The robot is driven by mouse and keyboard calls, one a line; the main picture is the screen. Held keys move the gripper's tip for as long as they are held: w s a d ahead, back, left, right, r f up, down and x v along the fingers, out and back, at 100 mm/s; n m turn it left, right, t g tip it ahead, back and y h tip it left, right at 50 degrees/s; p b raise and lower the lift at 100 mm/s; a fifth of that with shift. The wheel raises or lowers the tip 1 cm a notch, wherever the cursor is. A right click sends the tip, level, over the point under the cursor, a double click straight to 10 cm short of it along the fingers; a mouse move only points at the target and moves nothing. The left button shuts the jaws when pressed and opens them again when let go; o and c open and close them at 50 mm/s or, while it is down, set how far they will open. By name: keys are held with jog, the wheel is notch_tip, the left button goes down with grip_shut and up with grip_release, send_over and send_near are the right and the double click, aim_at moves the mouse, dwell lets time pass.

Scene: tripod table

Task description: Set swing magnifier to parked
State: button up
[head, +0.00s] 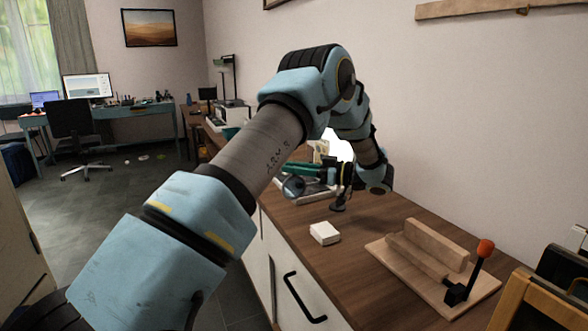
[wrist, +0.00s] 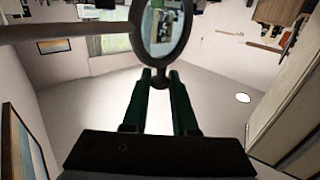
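The swing magnifier shows in the head view as a round, dark-rimmed lens (head: 293,187) at the counter's left side, low beside my green fingers. Its small dark base (head: 338,207) stands on the counter behind the white block; the link between lens and base is mostly hidden by my gripper. My gripper (head: 291,170) reaches left, level with the lens. In the wrist view the lens (wrist: 163,28) stands just beyond my fingertips (wrist: 161,76), and its dark rim tab sits between them with no clear gap. The fingers look closed on that tab.
A white block (head: 324,233) lies on the wooden counter (head: 345,255) in front of the base. A board with a red-knobbed lever (head: 484,249) stands to the right. Pale items lie behind my gripper. The counter between the block and lever board is bare.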

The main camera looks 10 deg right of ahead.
jog(key=o, duration=0.5)
jog(key=shift+s, duration=0.15)
jog(key=shift+c, duration=0.2)
jog(key=b+v, duration=0.2)
jog(key=v, duration=0.8)
jog(key=shift+s+d, duration=0.2)
jog(key=shift+d, duration=0.15)
